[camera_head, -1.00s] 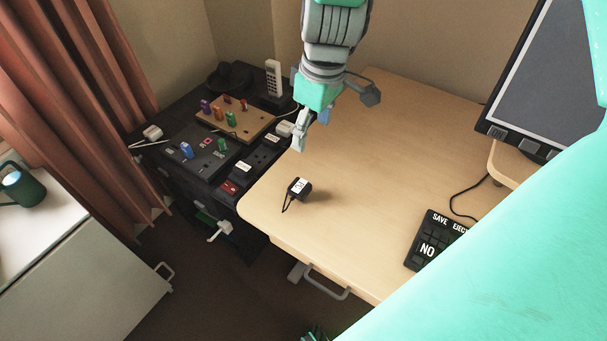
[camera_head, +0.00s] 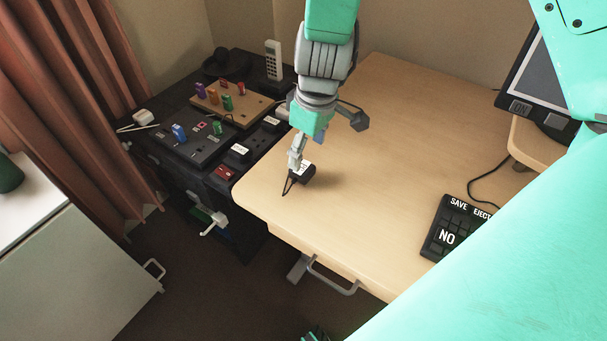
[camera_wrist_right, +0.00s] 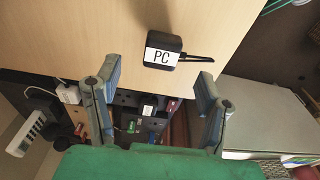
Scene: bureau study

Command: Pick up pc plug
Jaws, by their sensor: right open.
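The pc plug (camera_head: 305,174) is a small black block with a white label and a short dark cord, lying near the left edge of the wooden desk. In the right wrist view the plug (camera_wrist_right: 164,48) reads "PC" and sits just beyond the fingertips, with its cord pointing right. My right gripper (camera_head: 296,162) is over the plug and partly covers it in the head view. In the wrist view the gripper (camera_wrist_right: 158,68) is open, its two fingers wide apart with nothing between them. My left gripper is not in view.
The wooden desk (camera_head: 390,150) is clear around the plug. A black keypad (camera_head: 458,228) lies at its right and a monitor (camera_head: 540,85) stands behind. A dark cabinet left of the desk holds a grey socket panel (camera_head: 195,150) and a wooden board with coloured plugs (camera_head: 240,104).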

